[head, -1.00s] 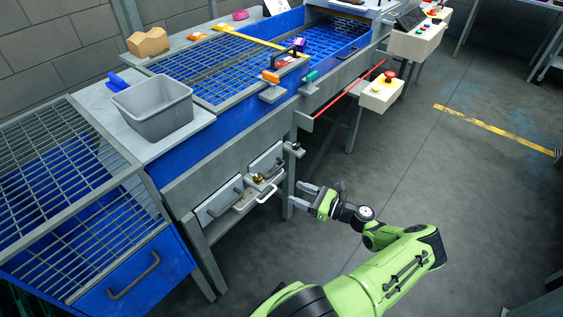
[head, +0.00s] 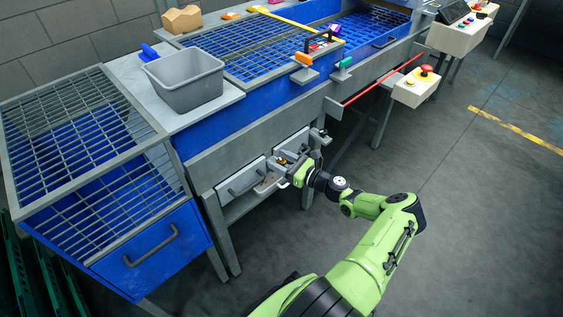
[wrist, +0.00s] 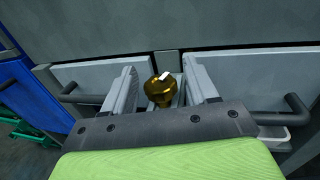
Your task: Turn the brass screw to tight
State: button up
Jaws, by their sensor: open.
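The brass screw (wrist: 161,89) is a gold, lobed knob with a white mark on top. In the wrist view it sits between the two open fingers of my gripper (wrist: 160,90), a little beyond their middle, with gaps on both sides. In the head view my gripper (head: 283,169) is at the grey drawer fronts under the table, and the screw (head: 283,161) is mostly hidden by it. I cannot tell whether the screw is tight.
Drawer fronts with dark handles flank the screw, the left one (head: 241,180) clearest. A grey table leg and a small clamp (head: 320,135) stand close to the right. A grey bin (head: 184,81) rests on the table above. The floor at right is clear.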

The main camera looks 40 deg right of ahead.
jog(key=shift+c, duration=0.3)
jog(key=c, duration=0.9)
jog(key=shift+r+h+p, duration=0.1)
jog(key=shift+h+p, duration=0.2)
jog(key=shift+p, duration=0.1)
jog(key=m+h+p, duration=0.2)
jog(key=shift+a+r+t+h+p, duration=0.1)
jog(key=shift+r+t+h+p, duration=0.05)
jog(key=shift+t+h+p, duration=0.2)
jog(key=m+h+p, duration=0.2)
jog(key=h+p, duration=0.1)
jog(key=shift+h, duration=0.35)
jog(key=m+h, duration=0.1)
jog(key=m+g+h, duration=0.1)
jog(key=h, duration=0.1)
jog(key=m+h, duration=0.1)
jog(key=shift+f+g, duration=0.25)
jog(key=shift+f, duration=0.05)
jog(key=shift+m+g+h+b, duration=0.3)
jog(key=shift+m+g+h, duration=0.3)
jog(key=shift+m+h, duration=0.55)
jog(key=shift+h, duration=0.45)
